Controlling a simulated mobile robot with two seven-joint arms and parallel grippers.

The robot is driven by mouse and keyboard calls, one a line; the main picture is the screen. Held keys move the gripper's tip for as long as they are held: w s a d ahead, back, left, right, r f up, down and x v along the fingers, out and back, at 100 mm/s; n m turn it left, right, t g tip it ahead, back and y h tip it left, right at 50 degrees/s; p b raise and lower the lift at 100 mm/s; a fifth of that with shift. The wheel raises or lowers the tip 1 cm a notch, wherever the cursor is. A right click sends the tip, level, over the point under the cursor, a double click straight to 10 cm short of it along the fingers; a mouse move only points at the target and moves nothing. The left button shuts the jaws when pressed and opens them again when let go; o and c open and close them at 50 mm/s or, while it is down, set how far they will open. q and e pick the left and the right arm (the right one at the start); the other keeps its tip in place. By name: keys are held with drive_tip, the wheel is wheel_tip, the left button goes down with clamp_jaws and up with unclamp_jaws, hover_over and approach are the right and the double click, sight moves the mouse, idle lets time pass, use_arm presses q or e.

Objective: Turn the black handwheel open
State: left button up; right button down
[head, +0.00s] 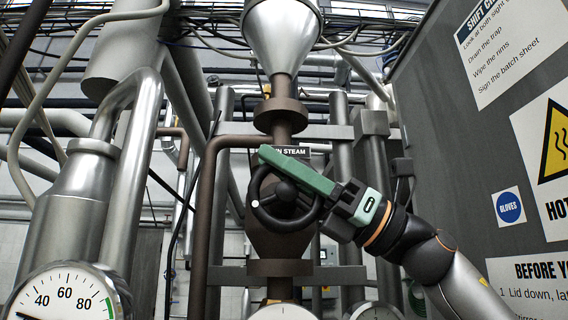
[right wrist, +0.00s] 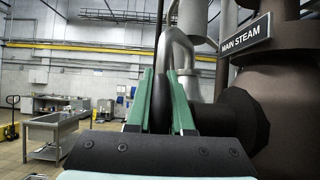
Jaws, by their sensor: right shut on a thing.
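The black handwheel (head: 262,212) is mounted on the front of a brown valve body (head: 278,243) in the middle of the head view. It has a white dot on its left rim. My right gripper (head: 290,168) comes in from the right, its green fingers across the upper part of the wheel. In the right wrist view the two green fingers (right wrist: 160,105) stand on either side of the dark wheel rim (right wrist: 161,100), shut on it. A "MAIN STEAM" sign (right wrist: 246,41) is fixed beside the valve; in the head view the gripper partly covers it. My left gripper is not in view.
A grey panel (head: 440,100) with notices and a hot-warning sign stands close on the right. A round gauge (head: 62,296) is at lower left. Brown and silver pipes surround the valve. In the right wrist view, a steel table (right wrist: 58,128) stands on open floor at left.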

drive_tip(key=shift+a+f+h, duration=0.15)
drive_tip(key=shift+a+h, duration=0.15)
drive_tip(key=shift+h, duration=0.75)
drive_tip(key=shift+a+f+h, duration=0.1)
drive_tip(key=shift+a+h, duration=0.15)
drive_tip(key=shift+h, duration=0.8)
drive_tip(key=c, duration=1.1)
unclamp_jaws()
drive_tip(key=d, duration=0.4)
drive_tip(key=d+f, duration=0.1)
drive_tip(key=d, duration=0.3)
drive_tip(key=d+f+b, duration=0.1)
drive_tip(key=d, duration=0.3)
drive_tip(key=shift+d, duration=0.15)
